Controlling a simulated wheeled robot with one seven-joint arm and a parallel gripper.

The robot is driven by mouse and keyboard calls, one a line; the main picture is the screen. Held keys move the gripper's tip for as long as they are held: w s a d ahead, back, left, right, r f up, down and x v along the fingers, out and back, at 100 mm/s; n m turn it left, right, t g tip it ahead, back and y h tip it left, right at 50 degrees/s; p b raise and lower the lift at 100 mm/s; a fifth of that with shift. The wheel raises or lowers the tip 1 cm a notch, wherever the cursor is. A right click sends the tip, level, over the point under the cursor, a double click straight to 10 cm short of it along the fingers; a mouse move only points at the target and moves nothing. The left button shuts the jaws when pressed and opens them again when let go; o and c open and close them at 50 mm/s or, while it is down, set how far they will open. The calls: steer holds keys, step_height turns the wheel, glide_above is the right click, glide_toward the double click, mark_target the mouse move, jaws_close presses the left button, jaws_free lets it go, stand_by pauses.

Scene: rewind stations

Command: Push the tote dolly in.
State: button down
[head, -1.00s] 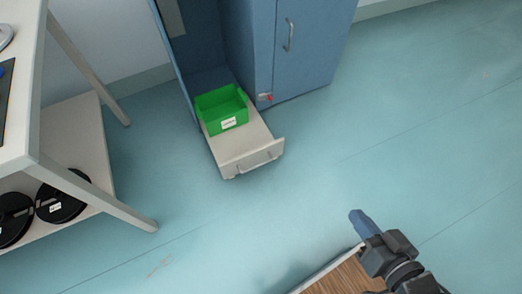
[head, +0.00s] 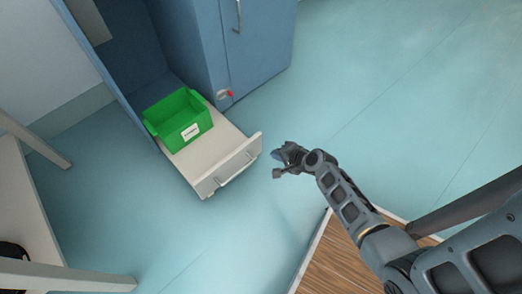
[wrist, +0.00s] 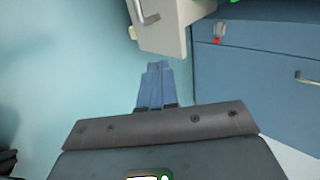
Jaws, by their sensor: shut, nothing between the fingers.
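The tote dolly (head: 208,160) is a pale low tray with a raised front panel and a bar handle (head: 236,170). It sticks out from the open bay of a blue cabinet (head: 185,50). A green tote (head: 178,122) with a white label sits on it. My gripper (head: 282,152) is just right of the dolly's front panel in the head view, apart from it as far as I can tell. In the wrist view the shut blue fingers (wrist: 156,82) point toward the dolly's front panel (wrist: 172,25), with floor showing between. Its handle (wrist: 146,10) shows at the top.
A closed blue cabinet door (head: 262,35) with a handle and a red-tipped latch (head: 226,93) stands right of the bay. A pale workbench (head: 30,225) is at the left. A wood-topped surface (head: 335,262) is at the bottom. The floor around the dolly's front is clear.

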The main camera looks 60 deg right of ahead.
mark_target(251, 144)
steer(key=b+x, duration=0.1)
steer(key=x, duration=0.3)
steer(key=w+r+b+x, duration=0.1)
steer(key=b+x, duration=0.1)
steer(key=x, duration=0.1)
steer(key=b+x, duration=0.1)
steer(key=x, duration=0.3)
steer(key=shift+w+d+b, duration=0.25)
steer(key=shift+w+b, duration=0.15)
steer(key=shift+w, duration=0.05)
steer(key=shift+w+d+r, duration=0.1)
steer(key=shift+w, duration=0.25)
